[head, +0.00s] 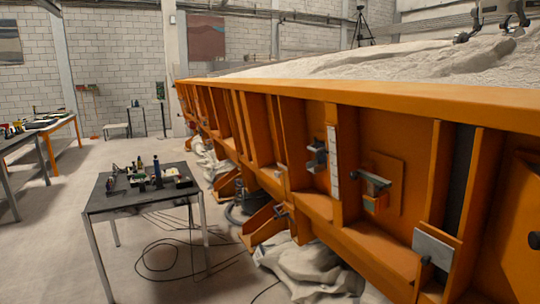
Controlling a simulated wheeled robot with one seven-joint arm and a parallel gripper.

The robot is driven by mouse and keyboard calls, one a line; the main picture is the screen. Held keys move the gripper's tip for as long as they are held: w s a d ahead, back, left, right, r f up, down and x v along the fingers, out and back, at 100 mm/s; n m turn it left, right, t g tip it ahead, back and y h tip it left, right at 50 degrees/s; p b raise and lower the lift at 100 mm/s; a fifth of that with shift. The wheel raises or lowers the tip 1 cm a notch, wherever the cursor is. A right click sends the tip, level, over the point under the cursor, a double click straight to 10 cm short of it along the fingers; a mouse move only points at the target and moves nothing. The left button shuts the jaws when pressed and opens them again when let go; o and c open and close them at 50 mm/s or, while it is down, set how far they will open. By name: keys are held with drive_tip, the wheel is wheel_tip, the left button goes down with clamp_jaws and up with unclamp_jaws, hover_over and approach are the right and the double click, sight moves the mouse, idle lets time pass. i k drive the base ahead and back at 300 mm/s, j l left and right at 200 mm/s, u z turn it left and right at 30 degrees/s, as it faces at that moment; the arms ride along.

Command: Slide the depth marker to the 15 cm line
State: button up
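A white upright scale strip (334,165) with faint marks is fixed to a rib on the side of the orange sandbed (390,97). Its lines and numbers are too small to read, so I cannot tell which is 15 cm. A small grey fitting (317,158) sits just left of the strip, and a grey bracket (371,182) with an orange-and-teal part below it sits to the right. I cannot tell whether either is the depth marker. My gripper does not show in the head view.
A small table (140,198) with bottles and tools stands left of the sandbed. Cables (165,255) and crumpled sacks (312,268) lie on the floor near the bed. A grey plate (434,248) sits lower right on the bed. Open floor (45,255) lies at the left.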

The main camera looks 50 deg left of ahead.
sight(320, 153)
drive_tip(key=u, duration=1.5)
